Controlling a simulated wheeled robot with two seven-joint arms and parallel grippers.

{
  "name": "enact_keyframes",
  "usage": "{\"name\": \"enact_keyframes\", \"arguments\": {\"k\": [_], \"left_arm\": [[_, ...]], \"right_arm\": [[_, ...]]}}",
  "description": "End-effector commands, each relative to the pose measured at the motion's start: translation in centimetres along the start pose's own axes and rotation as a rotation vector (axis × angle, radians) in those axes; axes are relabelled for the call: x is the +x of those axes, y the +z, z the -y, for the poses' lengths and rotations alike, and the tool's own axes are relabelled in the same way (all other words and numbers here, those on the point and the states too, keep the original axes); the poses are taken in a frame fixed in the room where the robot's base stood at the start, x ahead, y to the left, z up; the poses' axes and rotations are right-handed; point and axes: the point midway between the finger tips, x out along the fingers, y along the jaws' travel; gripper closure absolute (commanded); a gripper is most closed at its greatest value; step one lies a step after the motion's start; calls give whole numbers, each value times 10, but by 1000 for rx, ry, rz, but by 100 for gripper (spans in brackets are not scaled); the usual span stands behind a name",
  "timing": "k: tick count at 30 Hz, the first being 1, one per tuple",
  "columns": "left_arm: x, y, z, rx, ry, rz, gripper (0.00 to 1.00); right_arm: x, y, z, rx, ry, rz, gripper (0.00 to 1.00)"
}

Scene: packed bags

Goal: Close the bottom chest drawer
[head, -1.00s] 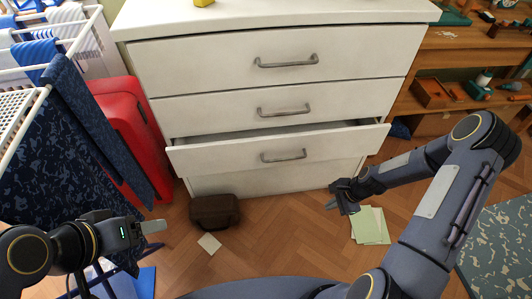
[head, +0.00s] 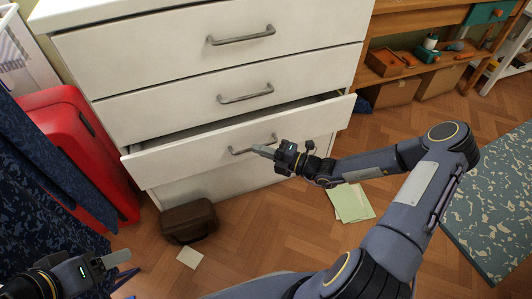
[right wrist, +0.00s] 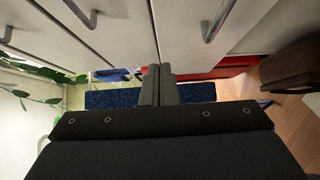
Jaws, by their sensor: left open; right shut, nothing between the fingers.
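The white chest's lowest drawer with a handle (head: 190,164) is partly pulled out in the head view, with a dark gap along its top. Its grey handle (head: 240,150) is partly covered by my right gripper (head: 262,151), which is shut, empty and points left in front of the drawer front. Whether it touches the front I cannot tell. The right wrist view shows its closed fingers (right wrist: 158,85) beside white drawer fronts and a handle (right wrist: 214,20). My left gripper (head: 120,265) is open and empty, low at the left, away from the chest.
A brown bag (head: 188,221) stands on the floor before the chest's left part. A red suitcase (head: 75,140) stands left of the chest. Green papers (head: 350,203) and a pale note (head: 190,258) lie on the floor. A patterned rug (head: 490,205) is at right.

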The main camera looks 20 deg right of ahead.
Motion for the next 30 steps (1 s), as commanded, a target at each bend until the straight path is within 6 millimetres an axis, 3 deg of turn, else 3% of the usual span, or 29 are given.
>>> {"name": "enact_keyframes", "arguments": {"k": [8,12,18,30], "left_arm": [[20,10,9,0,0,0,34],[28,14,13,0,0,0,34],[32,16,15,0,0,0,34],[29,15,13,0,0,0,34]], "right_arm": [[61,-2,4,-2,1,-5,100],[74,17,4,-6,0,-1,100],[84,27,2,-4,-2,-1,100],[87,30,-1,-4,-2,-2,100]]}}
